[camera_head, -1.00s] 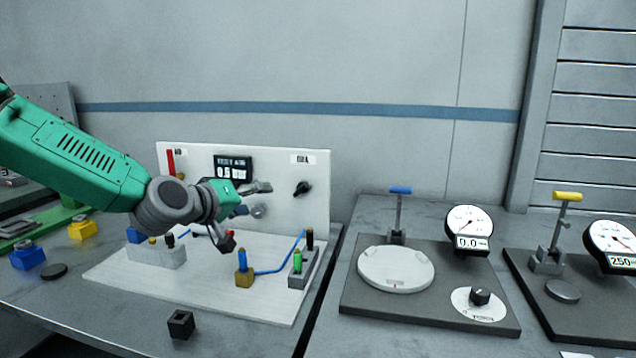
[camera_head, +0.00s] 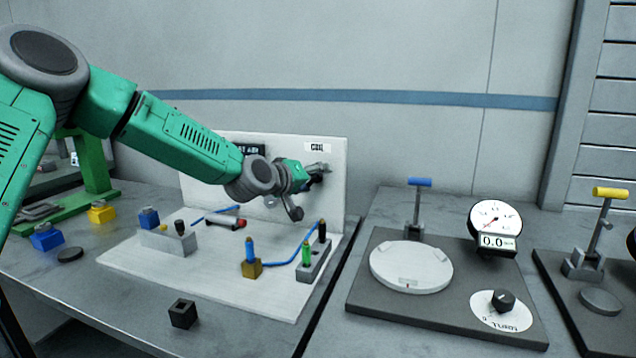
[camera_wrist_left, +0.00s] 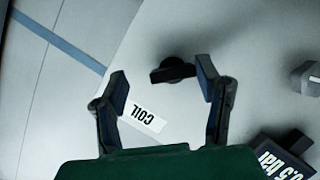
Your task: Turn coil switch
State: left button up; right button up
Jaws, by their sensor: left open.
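The coil switch is a black knob on the white upright panel (camera_head: 338,200), under a "COIL" label (camera_head: 318,147). In the head view it is mostly hidden behind my left gripper (camera_head: 306,188). In the left wrist view the black coil switch (camera_wrist_left: 173,70) shows between and slightly beyond the two open fingertips of my left gripper (camera_wrist_left: 161,80). The knob lies nearer the right-hand finger there, and I cannot tell whether that finger touches it. The label (camera_wrist_left: 143,118) shows upside down. My right gripper is not in view.
A grey knob (camera_wrist_left: 306,78) and a pressure display (camera_wrist_left: 282,160) sit beside the switch. A blue tube, a green-topped terminal (camera_head: 307,254) and a red-ended cylinder (camera_head: 225,222) are on the white base. A gauge station (camera_head: 440,318) stands to the right.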

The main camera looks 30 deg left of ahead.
pick_arm(q)
jog(key=shift+w+a+f, duration=0.15)
jog(key=shift+w+f, duration=0.1)
jog(key=shift+w, duration=0.25)
jog(key=shift+w+a+f, duration=0.3)
jog(key=shift+w+a, duration=0.1)
jog(key=shift+a, duration=0.25)
jog(key=shift+a+f, duration=0.1)
jog(key=shift+a, duration=0.35)
jog(key=shift+d+r, duration=0.2)
jog(key=shift+d, duration=0.55)
jog(key=c, duration=1.2)
jog(key=shift+o, duration=0.2)
jog(key=shift+d, duration=0.15)
jog(key=shift+a+f, duration=0.2)
jog(key=shift+a, duration=0.05)
